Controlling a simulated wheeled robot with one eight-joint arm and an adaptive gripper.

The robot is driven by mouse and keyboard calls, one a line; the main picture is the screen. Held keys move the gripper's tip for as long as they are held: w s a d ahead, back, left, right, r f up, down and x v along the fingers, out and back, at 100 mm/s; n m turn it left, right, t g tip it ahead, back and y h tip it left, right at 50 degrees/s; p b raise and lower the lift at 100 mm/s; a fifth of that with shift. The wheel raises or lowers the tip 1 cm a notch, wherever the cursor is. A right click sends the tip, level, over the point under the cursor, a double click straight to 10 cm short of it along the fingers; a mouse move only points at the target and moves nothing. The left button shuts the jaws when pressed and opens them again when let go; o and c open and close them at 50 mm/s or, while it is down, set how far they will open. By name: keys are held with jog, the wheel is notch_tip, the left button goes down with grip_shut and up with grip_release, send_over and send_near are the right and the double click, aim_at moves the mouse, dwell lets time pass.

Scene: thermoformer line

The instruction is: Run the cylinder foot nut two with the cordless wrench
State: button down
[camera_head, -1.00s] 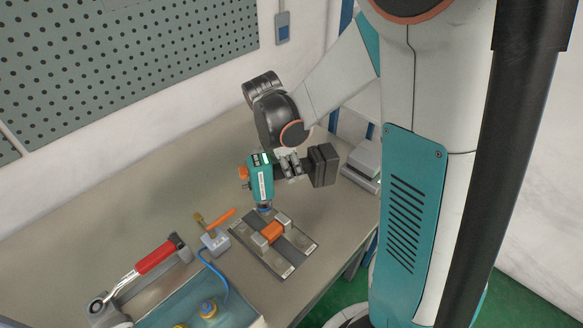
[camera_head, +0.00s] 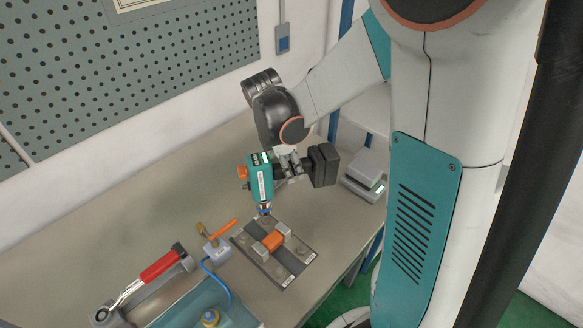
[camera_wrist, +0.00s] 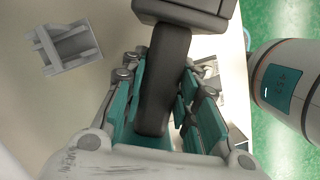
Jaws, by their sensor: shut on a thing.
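The cordless wrench (camera_head: 259,178) is teal with a dark handle and an orange part on its left side. My gripper (camera_head: 290,165) is shut on its dark handle, which also shows between the fingers in the wrist view (camera_wrist: 166,85). The wrench hangs upright, its nose pointing down at the far corner of the fixture plate (camera_head: 291,276). An orange block (camera_head: 272,241) and grey blocks sit on that plate. The nose is close to the plate's far end; I cannot tell whether it touches a nut. The foot nuts are too small to tell apart.
A valve with an orange lever (camera_head: 222,229) and blue hose stands left of the plate. A red-handled torque wrench (camera_head: 160,267) rests on a cradle, near a teal tray (camera_head: 190,306). A grey device (camera_head: 364,176) stands at the right. Bench behind the tools is clear.

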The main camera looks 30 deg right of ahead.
jog(key=shift+r, duration=0.35)
jog(key=shift+r+p, duration=1.8)
jog(key=shift+r, duration=0.65)
jog(key=shift+f, duration=0.1)
